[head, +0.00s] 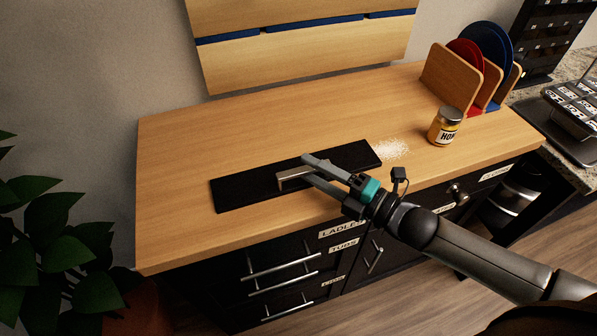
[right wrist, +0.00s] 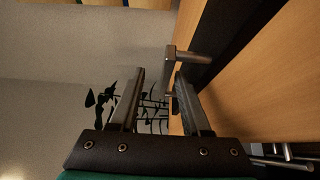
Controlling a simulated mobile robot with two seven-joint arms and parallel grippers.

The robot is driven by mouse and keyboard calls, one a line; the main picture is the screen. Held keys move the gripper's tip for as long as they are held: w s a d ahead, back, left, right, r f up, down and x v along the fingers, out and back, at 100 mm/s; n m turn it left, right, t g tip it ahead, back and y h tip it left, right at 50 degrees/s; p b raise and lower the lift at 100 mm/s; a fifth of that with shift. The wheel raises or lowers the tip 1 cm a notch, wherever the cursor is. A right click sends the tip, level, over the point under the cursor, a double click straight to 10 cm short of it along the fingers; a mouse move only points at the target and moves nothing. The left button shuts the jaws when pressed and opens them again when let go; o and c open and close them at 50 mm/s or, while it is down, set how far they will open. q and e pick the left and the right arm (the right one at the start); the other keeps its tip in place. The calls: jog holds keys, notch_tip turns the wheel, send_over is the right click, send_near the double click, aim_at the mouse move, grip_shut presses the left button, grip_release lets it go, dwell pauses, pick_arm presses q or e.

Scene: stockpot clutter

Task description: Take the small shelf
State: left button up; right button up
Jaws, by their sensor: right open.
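A flat black board (head: 245,190) with a metal bar handle (head: 292,174) lies on the wooden countertop; it is the likeliest small shelf, though no label confirms this. My right gripper (head: 306,168) is open at the handle, its fingers pointing left over the board. In the right wrist view, the open fingers (right wrist: 158,78) show with the handle (right wrist: 185,55) just beyond the right finger's tip. No part of the handle is clearly between the fingers, and I cannot tell whether they touch. The gripper hides part of the board. My left gripper is not in view.
A honey jar (head: 445,126) stands at the counter's right, near spilled white grains (head: 392,149). A wooden rack (head: 452,78) holds red and blue discs behind it. Labelled drawers are below. A plant (head: 70,240) is at the left. The counter's left and back are clear.

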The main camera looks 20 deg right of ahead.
aim_at(303, 167)
jog(key=shift+f+b+x, duration=0.15)
jog(key=shift+b+x, duration=0.05)
jog(key=shift+x, duration=1.15)
jog(key=shift+f+b+x, duration=0.15)
jog(key=shift+x, duration=1.25)
jog(key=shift+d, duration=0.1)
grip_shut()
